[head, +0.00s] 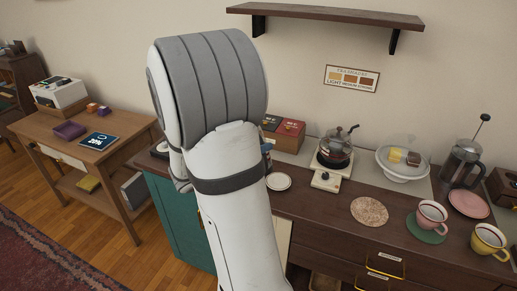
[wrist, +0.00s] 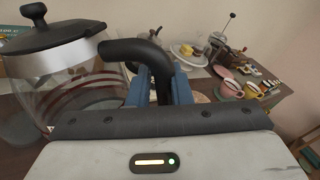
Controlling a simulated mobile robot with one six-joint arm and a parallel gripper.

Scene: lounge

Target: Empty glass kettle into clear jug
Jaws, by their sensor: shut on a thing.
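In the wrist view, a glass kettle (wrist: 78,92) with a black lid, a steel-coloured band and a black handle stands out at the left. My gripper (wrist: 160,88), with blue fingers, is shut on its handle. Reddish-brown rings show through the glass; I cannot tell how much liquid is inside. I cannot make out a clear jug in either view.
A cake stand (head: 403,163), a French press (head: 462,160), cups (head: 431,215) and a round mat (head: 369,211) occupy the counter's right. A small white saucer (head: 279,181) lies beside my arm. A shelf (head: 325,14) hangs above.

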